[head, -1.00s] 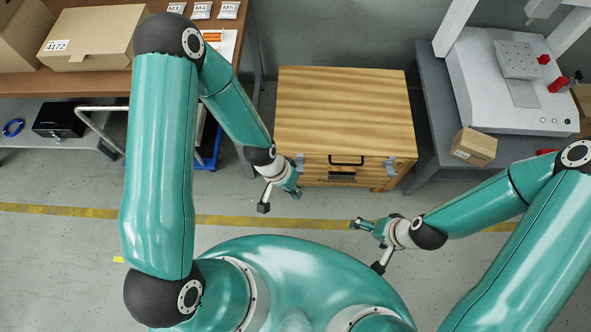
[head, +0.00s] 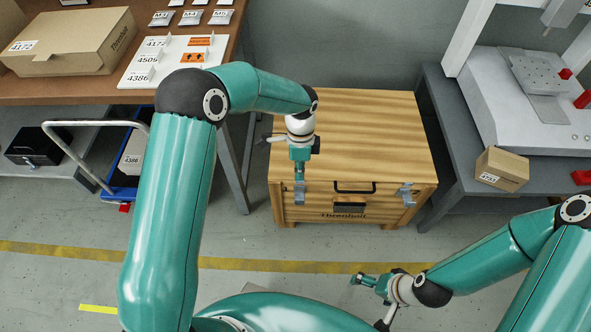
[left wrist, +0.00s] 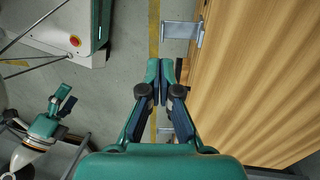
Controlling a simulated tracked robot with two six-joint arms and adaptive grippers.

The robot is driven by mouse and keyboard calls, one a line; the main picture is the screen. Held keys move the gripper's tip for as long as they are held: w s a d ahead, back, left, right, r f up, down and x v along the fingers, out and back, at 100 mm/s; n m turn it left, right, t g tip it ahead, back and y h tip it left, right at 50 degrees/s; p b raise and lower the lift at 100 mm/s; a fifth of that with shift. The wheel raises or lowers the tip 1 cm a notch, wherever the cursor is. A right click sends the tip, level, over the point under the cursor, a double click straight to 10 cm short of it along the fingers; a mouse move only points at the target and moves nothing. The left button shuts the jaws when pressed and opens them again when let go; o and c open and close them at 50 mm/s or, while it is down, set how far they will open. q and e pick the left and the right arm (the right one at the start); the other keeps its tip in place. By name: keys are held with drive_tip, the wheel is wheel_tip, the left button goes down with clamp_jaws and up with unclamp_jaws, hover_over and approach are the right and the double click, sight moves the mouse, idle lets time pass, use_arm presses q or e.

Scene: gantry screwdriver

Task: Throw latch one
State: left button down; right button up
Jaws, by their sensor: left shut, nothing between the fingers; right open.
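A wooden crate (head: 355,130) with a striped lid stands in the middle of the head view. Its front has a left metal latch (head: 299,192), a right metal latch (head: 406,194) and a black handle. Which one is latch one I cannot tell. My left gripper (head: 299,176) points down at the left latch, shut and empty; contact cannot be told. In the left wrist view the shut fingertips (left wrist: 160,68) are beside the crate's edge, apart in the picture from a latch (left wrist: 182,30). My right gripper (head: 358,279) is open, low in front of the crate.
A workbench (head: 75,90) with a carton stands at the left, a blue cart (head: 122,190) below it. A grey table (head: 440,125) with a press and a small box (head: 501,169) is close on the crate's right.

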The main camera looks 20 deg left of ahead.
sight(299, 200)
use_arm(q)
drive_tip(key=f, duration=0.3)
drive_tip(key=s+f+b, duration=0.1)
drive_tip(key=f, duration=0.2)
drive_tip(key=f+b, duration=0.1)
drive_tip(key=f, duration=0.3)
drive_tip(key=shift+s+d, duration=0.25)
drive_tip(key=shift+s, duration=0.15)
